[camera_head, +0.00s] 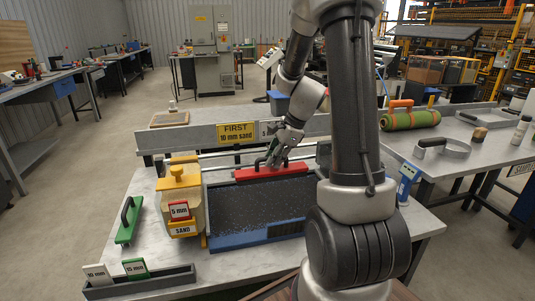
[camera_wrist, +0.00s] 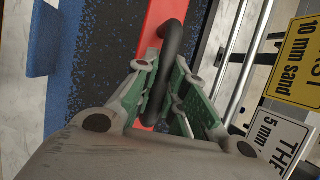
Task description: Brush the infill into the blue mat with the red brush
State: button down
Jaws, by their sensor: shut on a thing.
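The red brush (camera_head: 272,172) lies along the far edge of the blue mat (camera_head: 262,238). It also shows in the wrist view (camera_wrist: 155,35), with its black handle (camera_wrist: 170,50) between my fingers. My gripper (camera_head: 270,160) is shut on that handle. The mat is mostly covered with dark infill (camera_head: 260,205), speckled with blue, and a blue strip shows at its near edge. My arm hides the mat's right part in the head view. I cannot tell whether the bristles press on the infill.
A yellow sand hopper (camera_head: 180,200) with a "5 mm" tag stands just left of the mat. A green brush (camera_head: 129,220) and a tray (camera_head: 140,283) with number cards are further left. A sign (camera_head: 237,132) reading "FIRST 10 mm sand" stands behind. A blue gauge (camera_head: 409,180) is at right.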

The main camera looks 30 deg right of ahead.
aim_at(274, 176)
jog(key=shift+f, duration=3.4)
jog(key=shift+d, duration=0.1)
